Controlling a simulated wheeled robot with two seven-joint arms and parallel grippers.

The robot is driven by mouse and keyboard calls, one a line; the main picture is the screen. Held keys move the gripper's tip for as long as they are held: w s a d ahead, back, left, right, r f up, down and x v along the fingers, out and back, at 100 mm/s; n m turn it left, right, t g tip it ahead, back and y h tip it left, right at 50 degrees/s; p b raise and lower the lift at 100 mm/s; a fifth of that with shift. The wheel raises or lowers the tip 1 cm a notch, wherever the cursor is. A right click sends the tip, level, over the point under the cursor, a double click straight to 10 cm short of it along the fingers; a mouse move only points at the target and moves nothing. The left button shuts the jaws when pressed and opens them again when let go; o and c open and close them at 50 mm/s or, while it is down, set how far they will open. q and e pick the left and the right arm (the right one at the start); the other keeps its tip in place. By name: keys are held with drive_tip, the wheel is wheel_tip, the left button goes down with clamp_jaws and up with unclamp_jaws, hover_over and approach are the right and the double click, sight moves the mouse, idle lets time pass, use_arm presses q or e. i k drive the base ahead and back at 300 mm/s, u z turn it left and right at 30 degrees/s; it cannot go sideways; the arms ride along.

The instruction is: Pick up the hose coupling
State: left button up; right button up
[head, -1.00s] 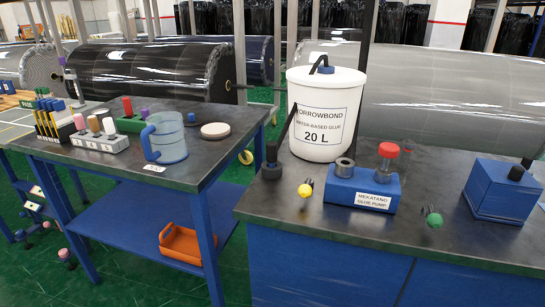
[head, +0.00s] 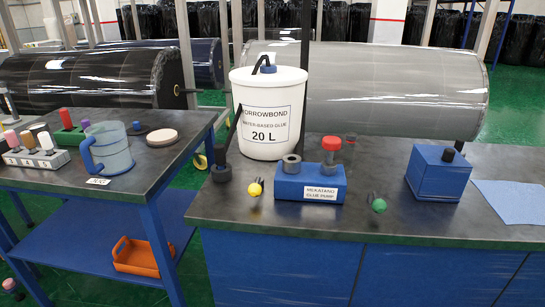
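A blue glue pump (head: 310,184) labelled "MEKATANO GLUE PUMP" stands on the right bench, with a grey metal ring-shaped port (head: 291,164) and a red-topped knob (head: 331,145) on it. A black hose drops from the white glue bucket (head: 266,120) to a dark round fitting (head: 221,172) on the bench, left of the pump. This fitting looks like the hose coupling, but it is small and I cannot be certain. Neither gripper is in view.
A yellow ball knob (head: 255,188) and a green one (head: 378,205) sit at the bench front. A blue box (head: 438,178) and a pale blue sheet (head: 512,200) lie right. The left table holds a blue jug (head: 108,150); a gap separates it from the bench.

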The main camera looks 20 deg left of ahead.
sight(219, 151)
drive_tip(key=z, duration=2.55)
drive_tip(key=k, duration=2.3)
drive_tip(key=u, duration=1.9)
